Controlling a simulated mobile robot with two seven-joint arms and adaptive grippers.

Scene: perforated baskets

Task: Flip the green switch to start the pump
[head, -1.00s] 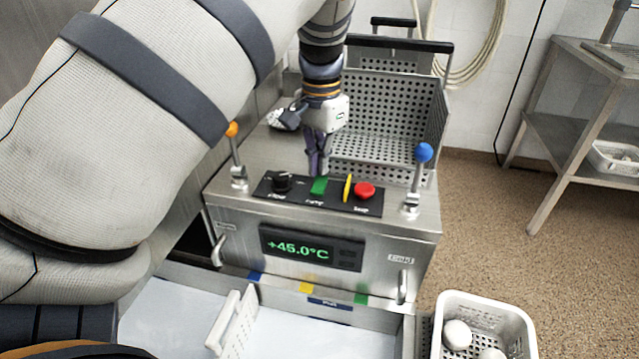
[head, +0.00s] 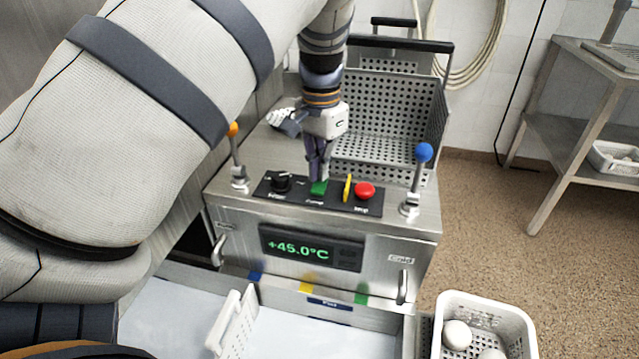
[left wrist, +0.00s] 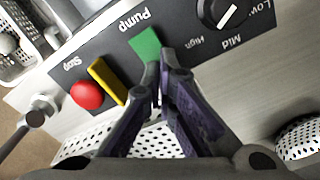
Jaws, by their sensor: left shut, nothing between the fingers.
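My right gripper is not in view.
A yellow piece (head: 347,188) and a red stop button (head: 364,191) stand right of the switch, a black knob (head: 281,182) left. Levers with orange (head: 232,129) and blue (head: 424,152) balls flank the panel. A perforated basket (head: 390,110) stands behind.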

